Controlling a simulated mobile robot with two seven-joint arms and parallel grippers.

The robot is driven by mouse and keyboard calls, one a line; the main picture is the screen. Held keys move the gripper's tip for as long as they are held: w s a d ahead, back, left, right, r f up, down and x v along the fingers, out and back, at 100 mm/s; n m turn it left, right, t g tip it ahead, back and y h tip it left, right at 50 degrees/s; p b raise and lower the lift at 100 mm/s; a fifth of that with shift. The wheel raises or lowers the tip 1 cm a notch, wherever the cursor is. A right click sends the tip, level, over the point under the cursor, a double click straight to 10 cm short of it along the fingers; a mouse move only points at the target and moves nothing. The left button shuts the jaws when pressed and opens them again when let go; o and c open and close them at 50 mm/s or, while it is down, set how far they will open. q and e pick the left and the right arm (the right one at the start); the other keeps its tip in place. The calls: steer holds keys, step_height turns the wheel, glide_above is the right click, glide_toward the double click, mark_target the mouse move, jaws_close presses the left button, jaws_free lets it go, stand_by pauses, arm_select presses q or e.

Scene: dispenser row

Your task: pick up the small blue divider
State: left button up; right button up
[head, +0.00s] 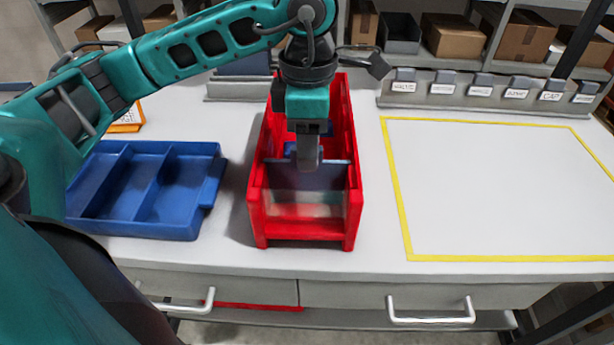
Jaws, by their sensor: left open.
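A slate-blue divider panel (285,177) stands upright across the inside of the long red bin (257,205) on the table. A brighter blue piece (290,147) shows partly behind it, in the bin; most of it is hidden by my left gripper (308,164). My left gripper points down into the bin, at the top edge of the slate-blue panel near its middle. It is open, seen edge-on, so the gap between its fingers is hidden. I cannot tell whether it touches the panel. My right gripper is not in view.
A blue compartment tray (190,230) lies left of the bin. A yellow-outlined area (500,190) on the right is empty. A row of labelled grey dispensers (480,102) runs along the back right. The bin's red walls stand close around the gripper. Shelves with boxes (455,38) are behind.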

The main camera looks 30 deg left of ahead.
mark_target(307, 178)
arm_select(q)
steer(key=shift+s+f, duration=0.15)
steer(key=shift+f, duration=0.85)
steer(key=shift+s+f, duration=0.1)
steer(key=shift+f, duration=0.85)
jaws_close()
